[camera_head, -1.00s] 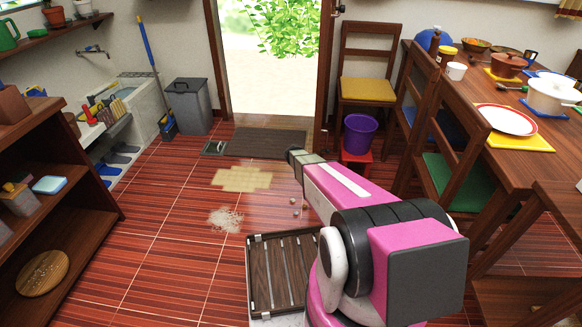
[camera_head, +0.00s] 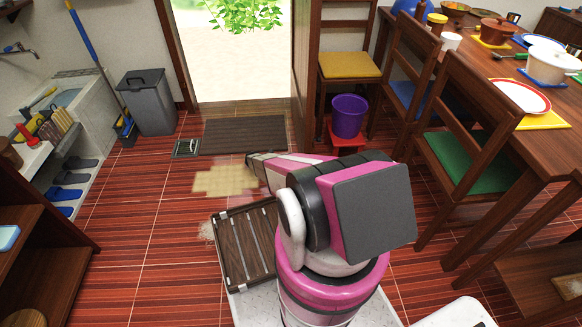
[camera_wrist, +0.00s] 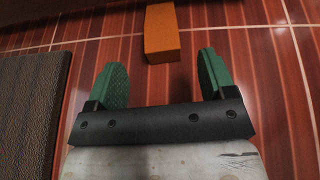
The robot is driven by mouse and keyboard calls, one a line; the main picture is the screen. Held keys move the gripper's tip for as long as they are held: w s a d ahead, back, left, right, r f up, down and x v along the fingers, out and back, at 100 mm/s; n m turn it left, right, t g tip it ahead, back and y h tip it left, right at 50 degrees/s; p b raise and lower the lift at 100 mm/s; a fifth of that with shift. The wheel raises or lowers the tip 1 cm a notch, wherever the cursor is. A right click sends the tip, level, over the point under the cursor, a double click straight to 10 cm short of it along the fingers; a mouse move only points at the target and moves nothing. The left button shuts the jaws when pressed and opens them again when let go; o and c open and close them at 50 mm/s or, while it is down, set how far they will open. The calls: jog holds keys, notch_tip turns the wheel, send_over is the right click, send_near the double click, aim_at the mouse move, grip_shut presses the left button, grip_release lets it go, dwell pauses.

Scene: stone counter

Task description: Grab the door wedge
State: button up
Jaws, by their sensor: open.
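The door wedge (camera_wrist: 162,38) appears in the wrist view as an orange-brown block on the red wood-plank floor, near the top middle. My gripper (camera_wrist: 163,80) is open, with its two green finger pads apart and nothing between them. The wedge lies just beyond the fingertips, roughly centred on the gap between them. In the head view my arm reaches forward toward the open doorway. I cannot make out the gripper or the wedge there; my arm covers that part of the floor.
A dark doormat (camera_head: 243,135) lies before the doorway; a dark mat (camera_wrist: 30,105) shows at left in the wrist view. A wooden door (camera_head: 307,75) stands open at the doorway's right. Right of it are a purple bucket (camera_head: 349,116) on a red stool and a chair (camera_head: 348,66).

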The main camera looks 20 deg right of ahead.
jog(key=x, duration=0.8)
jog(key=c, duration=1)
